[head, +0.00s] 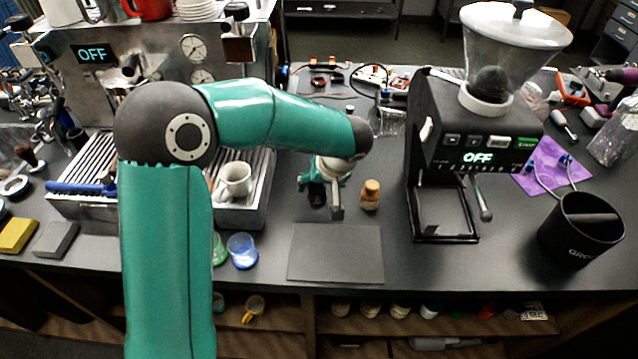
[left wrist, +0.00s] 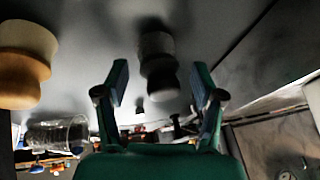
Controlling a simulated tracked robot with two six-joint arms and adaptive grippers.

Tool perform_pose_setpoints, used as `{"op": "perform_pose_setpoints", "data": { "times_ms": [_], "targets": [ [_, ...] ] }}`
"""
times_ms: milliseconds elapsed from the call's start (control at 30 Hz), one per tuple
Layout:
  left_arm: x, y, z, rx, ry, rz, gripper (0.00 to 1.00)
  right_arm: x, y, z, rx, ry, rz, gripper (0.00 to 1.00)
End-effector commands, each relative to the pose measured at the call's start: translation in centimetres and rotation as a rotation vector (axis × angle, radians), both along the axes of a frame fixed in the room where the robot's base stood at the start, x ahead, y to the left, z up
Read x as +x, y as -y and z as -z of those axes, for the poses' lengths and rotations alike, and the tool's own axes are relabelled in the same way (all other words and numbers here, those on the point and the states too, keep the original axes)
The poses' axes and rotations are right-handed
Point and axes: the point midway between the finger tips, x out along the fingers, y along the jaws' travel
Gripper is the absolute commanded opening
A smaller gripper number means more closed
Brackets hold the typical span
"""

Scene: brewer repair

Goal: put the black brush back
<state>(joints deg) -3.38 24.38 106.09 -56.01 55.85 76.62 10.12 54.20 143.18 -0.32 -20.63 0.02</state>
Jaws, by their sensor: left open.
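A small black brush (left wrist: 158,68) stands on the dark counter. In the left wrist view it is between the two spread fingers of my left gripper (left wrist: 160,92), apart from both. In the head view the dark brush (head: 317,194) shows partly beneath my left gripper (head: 322,190), which points down at the counter and is open and empty. My left arm hides part of the espresso machine and its tray. My right gripper is in neither view.
A tan wooden piece (head: 370,195) stands just right of my left gripper. A dark flat mat (head: 336,254) lies in front. The grinder (head: 470,130) stands to the right, the espresso machine (head: 150,60) to the left. A white cup (head: 234,180) is on the machine's tray.

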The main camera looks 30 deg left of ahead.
Motion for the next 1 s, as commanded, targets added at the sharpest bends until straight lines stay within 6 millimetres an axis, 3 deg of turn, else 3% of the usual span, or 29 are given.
{"op": "perform_pose_setpoints", "data": {
  "times_ms": [600,1000],
  "targets": [
    [-1.7,4.3,-9.7,0.000,0.005,0.002,0.68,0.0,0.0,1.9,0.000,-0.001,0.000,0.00],
    [-1.9,4.7,-10.7,-0.001,0.001,0.002,0.68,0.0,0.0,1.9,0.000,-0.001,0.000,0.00]
  ]
}}
